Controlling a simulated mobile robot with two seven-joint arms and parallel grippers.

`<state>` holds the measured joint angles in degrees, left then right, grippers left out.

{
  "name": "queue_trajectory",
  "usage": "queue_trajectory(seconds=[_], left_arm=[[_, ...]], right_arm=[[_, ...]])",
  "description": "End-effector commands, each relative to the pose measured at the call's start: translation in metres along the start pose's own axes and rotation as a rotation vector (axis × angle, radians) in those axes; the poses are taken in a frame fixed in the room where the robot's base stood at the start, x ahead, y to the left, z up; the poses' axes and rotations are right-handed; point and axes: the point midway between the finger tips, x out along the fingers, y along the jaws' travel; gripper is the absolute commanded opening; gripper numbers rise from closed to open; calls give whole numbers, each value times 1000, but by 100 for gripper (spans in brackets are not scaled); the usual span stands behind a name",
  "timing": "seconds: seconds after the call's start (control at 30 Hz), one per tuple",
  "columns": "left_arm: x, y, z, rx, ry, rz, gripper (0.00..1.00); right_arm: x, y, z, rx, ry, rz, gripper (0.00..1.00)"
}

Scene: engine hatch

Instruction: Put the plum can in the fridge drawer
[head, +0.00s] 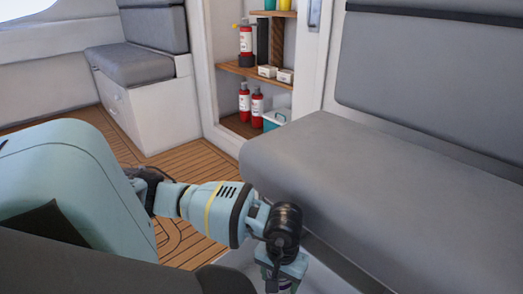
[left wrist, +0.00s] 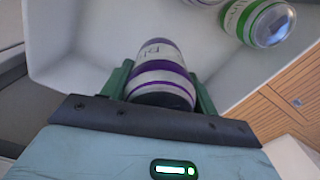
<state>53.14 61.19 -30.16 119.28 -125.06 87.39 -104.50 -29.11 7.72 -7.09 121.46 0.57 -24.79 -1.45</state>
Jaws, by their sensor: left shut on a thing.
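The plum can (left wrist: 160,72), silver-white with purple bands, is between the green fingers of my left gripper (left wrist: 161,88) in the left wrist view. The fingers are shut on its sides. A white, deep-walled open drawer (left wrist: 85,45) lies behind and around the can in that view; whether the can touches its floor I cannot tell. In the head view my left gripper (head: 282,284) points down at the bottom edge, beside the grey bench, and the can is mostly hidden. My right gripper is not in view.
A green-banded can (left wrist: 262,20) lies in the white drawer at the upper right of the left wrist view, with part of another can beside it. The grey bench (head: 350,170) stands right of my arm. Shelves with red bottles (head: 245,103) stand behind.

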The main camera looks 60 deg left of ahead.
Motion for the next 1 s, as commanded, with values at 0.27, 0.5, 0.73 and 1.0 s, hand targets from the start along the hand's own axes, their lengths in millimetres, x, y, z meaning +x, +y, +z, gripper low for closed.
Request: queue_trajectory(seconds=[0.27,0.5,0.73,1.0], left_arm=[[33,0,1,-1,-4,0,25],[50,1,0,1,1,2,25],[66,1,0,-1,-2,0,25],[100,1,0,0,0,2,25]], right_arm=[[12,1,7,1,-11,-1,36],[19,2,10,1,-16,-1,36],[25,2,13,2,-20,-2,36],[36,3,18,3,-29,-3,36]])
